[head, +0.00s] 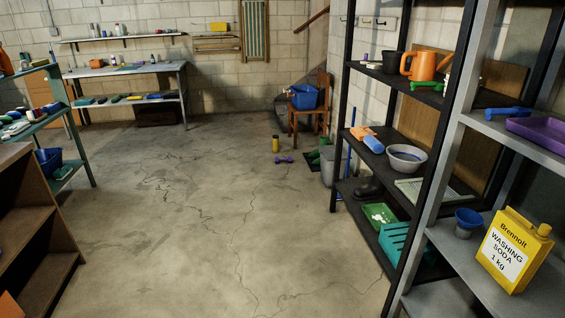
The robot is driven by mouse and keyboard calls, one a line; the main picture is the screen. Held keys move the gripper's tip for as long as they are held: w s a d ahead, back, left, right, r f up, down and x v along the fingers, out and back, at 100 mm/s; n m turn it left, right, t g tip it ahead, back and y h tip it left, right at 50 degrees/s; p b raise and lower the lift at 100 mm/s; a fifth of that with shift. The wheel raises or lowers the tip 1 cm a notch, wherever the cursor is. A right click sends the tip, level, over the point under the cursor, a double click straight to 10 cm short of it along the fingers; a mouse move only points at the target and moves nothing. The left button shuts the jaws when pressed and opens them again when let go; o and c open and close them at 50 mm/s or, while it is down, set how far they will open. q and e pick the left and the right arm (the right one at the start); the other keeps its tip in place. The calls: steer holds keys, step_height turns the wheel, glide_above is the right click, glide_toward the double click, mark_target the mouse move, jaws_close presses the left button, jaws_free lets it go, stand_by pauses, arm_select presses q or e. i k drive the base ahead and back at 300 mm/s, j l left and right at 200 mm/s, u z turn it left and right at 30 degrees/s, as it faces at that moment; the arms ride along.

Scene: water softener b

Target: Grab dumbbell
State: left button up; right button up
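A small purple dumbbell (284,160) lies on the concrete floor at the far side of the room, in front of a wooden chair. It is small in the head view and nothing covers it. Neither of my grippers shows in this view.
A yellow cylinder (275,144) stands just behind the dumbbell. The wooden chair (309,119) holds a blue container (304,97). A grey bin (328,167) and black shelves (337,200) stand to the right, a wooden cabinet (35,225) to the left. The floor (190,210) between is clear.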

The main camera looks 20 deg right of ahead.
mark_target(288, 159)
steer(key=i+z, duration=0.15)
steer(key=z, duration=0.3)
steer(key=i, duration=6.15)
steer(key=i+u, duration=0.1)
steer(key=i, duration=0.6)
steer(key=i+l+u, duration=0.1)
steer(key=i, duration=0.55)
